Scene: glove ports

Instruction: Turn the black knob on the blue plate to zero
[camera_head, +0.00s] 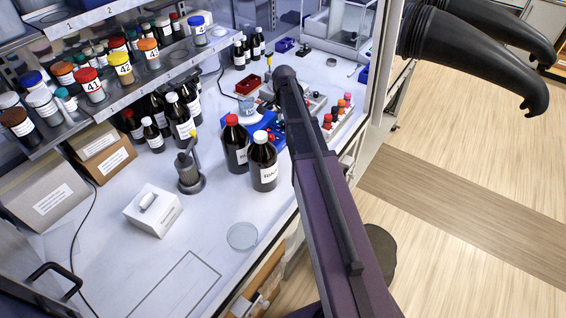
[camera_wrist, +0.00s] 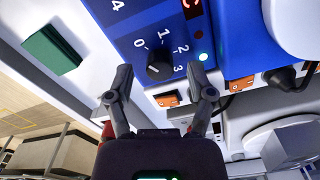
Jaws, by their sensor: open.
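The black knob (camera_wrist: 159,66) sits on the blue plate (camera_wrist: 143,17) in the upper middle of the wrist view. White digits 0, 1, 2 and 3 stand around it, with 0 at its upper left. A small pale mark shows on the knob, but I cannot tell surely which digit it points at. My gripper (camera_wrist: 161,82) is open, with one finger on each side below the knob. The fingers appear apart from the knob. In the head view my arm hides most of the area around my gripper, and I cannot make out the knob there.
A green block (camera_wrist: 51,50) and orange-marked parts (camera_wrist: 167,99) lie near the plate. In the head view, a red-capped bottle (camera_head: 235,145) and a white-capped bottle (camera_head: 263,162) stand left of my arm. Black gloves (camera_head: 470,50) hang at the right. The front bench is mostly clear.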

